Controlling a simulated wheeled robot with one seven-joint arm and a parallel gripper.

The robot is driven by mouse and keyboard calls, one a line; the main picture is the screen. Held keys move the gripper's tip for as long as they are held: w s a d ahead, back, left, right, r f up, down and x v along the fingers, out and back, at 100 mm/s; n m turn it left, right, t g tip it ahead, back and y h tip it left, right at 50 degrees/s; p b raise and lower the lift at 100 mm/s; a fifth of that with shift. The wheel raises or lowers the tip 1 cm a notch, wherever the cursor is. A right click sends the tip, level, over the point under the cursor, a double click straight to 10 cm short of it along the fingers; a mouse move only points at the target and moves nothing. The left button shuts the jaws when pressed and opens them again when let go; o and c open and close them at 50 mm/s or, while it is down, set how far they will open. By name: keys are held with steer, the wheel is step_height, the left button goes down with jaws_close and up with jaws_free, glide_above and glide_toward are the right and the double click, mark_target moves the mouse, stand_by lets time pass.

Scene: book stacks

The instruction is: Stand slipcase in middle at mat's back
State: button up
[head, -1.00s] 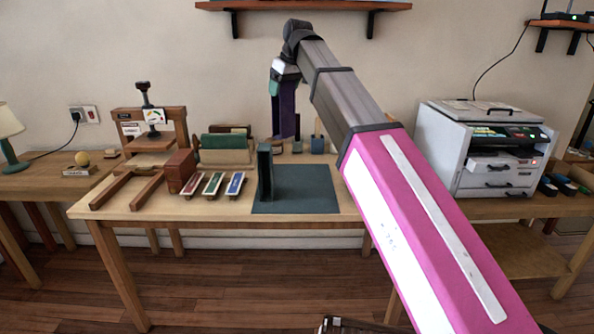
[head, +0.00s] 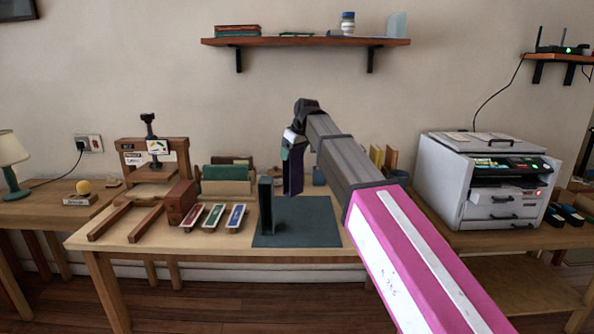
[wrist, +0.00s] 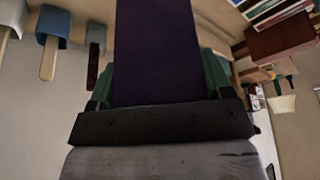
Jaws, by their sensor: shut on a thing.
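A dark purple slipcase (head: 294,174) hangs upright below my gripper (head: 292,146), which is shut on it. In the wrist view the slipcase (wrist: 157,50) fills the space between the green fingers. The dark green mat (head: 312,225) lies on the table. The lower end of the slipcase appears at the mat's back edge, near its middle; I cannot tell whether it touches. A dark upright block (head: 266,205), perhaps a bookend, stands at the mat's left side. My arm hides part of the area right of the slipcase.
Three coloured trays (head: 213,216) and a red-brown box (head: 181,199) stand left of the mat. A file holder (head: 226,182) and a wooden press (head: 153,165) are behind them. A printer (head: 487,185) stands at right. The mat's front and right are clear.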

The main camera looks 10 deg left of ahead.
steer(key=w+f, duration=0.4)
steer(key=f, duration=0.2)
steer(key=shift+w+d+f, duration=0.2)
steer(key=shift+w+f, duration=0.15)
steer(key=shift+f, duration=0.05)
steer(key=shift+f, duration=0.1)
steer(key=o, duration=1.2)
steer(key=shift+c, duration=0.2)
steer(key=v, duration=1.2)
